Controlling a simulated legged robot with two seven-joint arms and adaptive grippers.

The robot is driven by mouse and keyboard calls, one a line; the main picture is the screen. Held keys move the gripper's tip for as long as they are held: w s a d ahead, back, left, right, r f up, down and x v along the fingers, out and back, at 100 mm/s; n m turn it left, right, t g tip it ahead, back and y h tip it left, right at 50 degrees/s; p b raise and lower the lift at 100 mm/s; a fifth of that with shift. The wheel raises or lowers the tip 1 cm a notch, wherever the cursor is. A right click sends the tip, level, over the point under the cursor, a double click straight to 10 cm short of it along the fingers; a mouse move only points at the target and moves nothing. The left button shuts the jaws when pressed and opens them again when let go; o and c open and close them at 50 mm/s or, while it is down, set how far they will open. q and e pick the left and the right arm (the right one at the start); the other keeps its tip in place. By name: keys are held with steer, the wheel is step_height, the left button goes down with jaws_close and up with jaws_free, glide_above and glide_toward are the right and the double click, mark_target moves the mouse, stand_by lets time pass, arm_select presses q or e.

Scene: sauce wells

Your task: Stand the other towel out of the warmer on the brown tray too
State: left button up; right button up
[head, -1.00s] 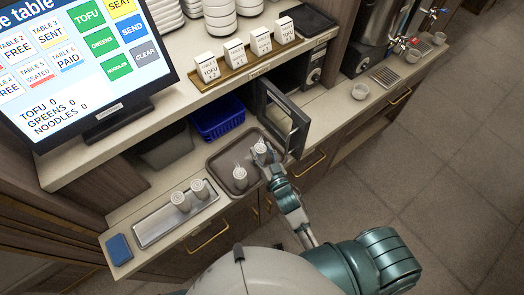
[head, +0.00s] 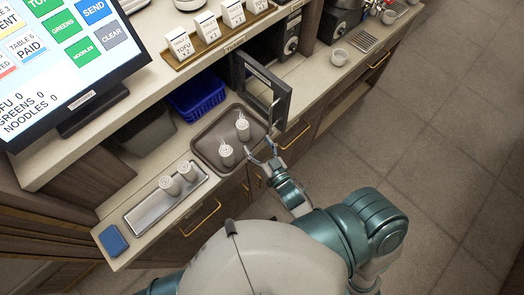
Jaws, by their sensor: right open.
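Two rolled white towels stand upright on the brown tray (head: 213,132): one towel (head: 227,155) nearer the front and another towel (head: 242,128) farther back, with faint steam above them. My right gripper (head: 262,155) is open and empty at the tray's right front edge, apart from both towels. The warmer (head: 267,45) is behind the tray on the right, with its dark-framed door (head: 262,90) swung open towards me. The warmer's inside is mostly hidden by the door. My left gripper does not show.
A metal tray (head: 146,217) with two more rolled towels stands to the left, beside a blue block (head: 113,240). A blue basket (head: 197,95) is behind the brown tray. A white cup (head: 339,57) stands on the counter at the right.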

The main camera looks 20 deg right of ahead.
steer(key=s, duration=0.3)
steer(key=shift+a+r, duration=0.1)
steer(key=s+f+n+g, duration=0.1)
steer(key=s+f+g, duration=0.2)
steer(key=f, duration=1)
steer(key=s+d+f+g+h, duration=0.1)
steer(key=s+f+g, duration=0.2)
steer(key=f, duration=1)
steer(key=s+f+n+g, duration=0.1)
steer(key=s+f+g, duration=0.3)
steer(key=f, duration=1)
steer(key=s+d+f+g, duration=0.3)
steer(key=s+f, duration=0.4)
steer(key=s, duration=0.4)
steer(key=s+d+f+g+h, duration=0.1)
steer(key=s+d+f+g, duration=0.2)
steer(key=s+f, duration=0.5)
steer(key=s+d, duration=0.1)
steer(key=s, duration=0.2)
steer(key=shift+d+f+g+h, duration=0.15)
steer(key=shift+g+h, duration=0.15)
steer(key=shift+g, duration=0.1)
